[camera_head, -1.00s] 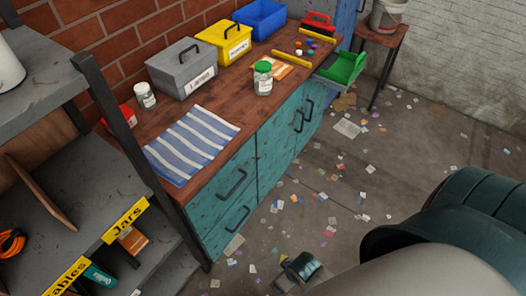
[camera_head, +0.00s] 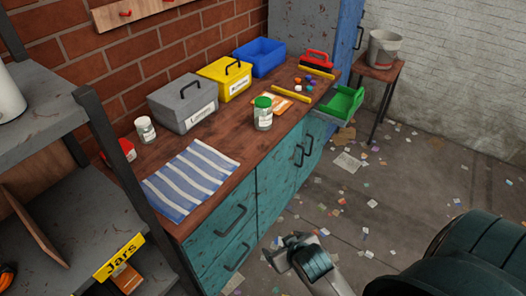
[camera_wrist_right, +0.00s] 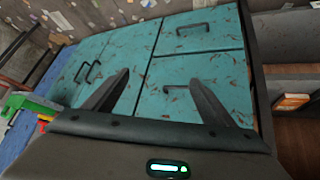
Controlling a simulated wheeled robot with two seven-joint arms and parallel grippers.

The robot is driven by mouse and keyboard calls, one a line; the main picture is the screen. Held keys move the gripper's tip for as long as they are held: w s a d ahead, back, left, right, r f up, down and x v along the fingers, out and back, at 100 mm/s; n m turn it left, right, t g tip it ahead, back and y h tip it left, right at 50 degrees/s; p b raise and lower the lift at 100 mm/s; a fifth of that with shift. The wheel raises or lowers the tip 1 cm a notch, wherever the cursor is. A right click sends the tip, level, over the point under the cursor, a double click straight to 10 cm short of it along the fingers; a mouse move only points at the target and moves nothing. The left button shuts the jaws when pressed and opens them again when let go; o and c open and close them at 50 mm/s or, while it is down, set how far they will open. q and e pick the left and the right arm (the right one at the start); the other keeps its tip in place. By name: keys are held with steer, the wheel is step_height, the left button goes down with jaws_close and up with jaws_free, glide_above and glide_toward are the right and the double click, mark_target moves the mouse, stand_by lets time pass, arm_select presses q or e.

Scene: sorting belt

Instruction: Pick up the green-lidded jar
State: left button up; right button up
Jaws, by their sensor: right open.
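The green-lidded jar (camera_head: 263,115) stands upright on the wooden top of the teal workbench (camera_head: 217,138), near its front edge. It is clear with a white label. My right gripper (camera_head: 284,246) is low in front of the bench, below the top and apart from the jar. In the right wrist view my right gripper (camera_wrist_right: 158,92) is open and empty, its two fingers spread before the teal drawer fronts (camera_wrist_right: 200,82). The jar does not show in the right wrist view. My left gripper is not in view.
A striped cloth (camera_head: 192,178), a white-lidded jar (camera_head: 145,129), a grey box (camera_head: 183,101), a yellow box (camera_head: 224,77) and a blue bin (camera_head: 259,56) are on the bench. A dark shelf (camera_head: 50,215) stands at the left. Scraps litter the floor.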

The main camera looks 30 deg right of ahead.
steer(key=w+d+r+m+t+h, duration=0.1)
steer(key=w+d+r+t, duration=0.2)
steer(key=w, duration=0.6)
steer(key=w+d+r+m+t+h, duration=0.1)
steer(key=w+d+r+t+h, duration=0.1)
steer(key=w, duration=0.7)
steer(key=w+d+r+m+t+h, duration=0.1)
steer(key=w+d+r+m+t, duration=0.1)
steer(key=w+d+r+t, duration=0.2)
steer(key=w+d+r, duration=0.1)
steer(key=w+d, duration=0.2)
steer(key=w, duration=0.2)
steer(key=shift+d+r+h, duration=0.4)
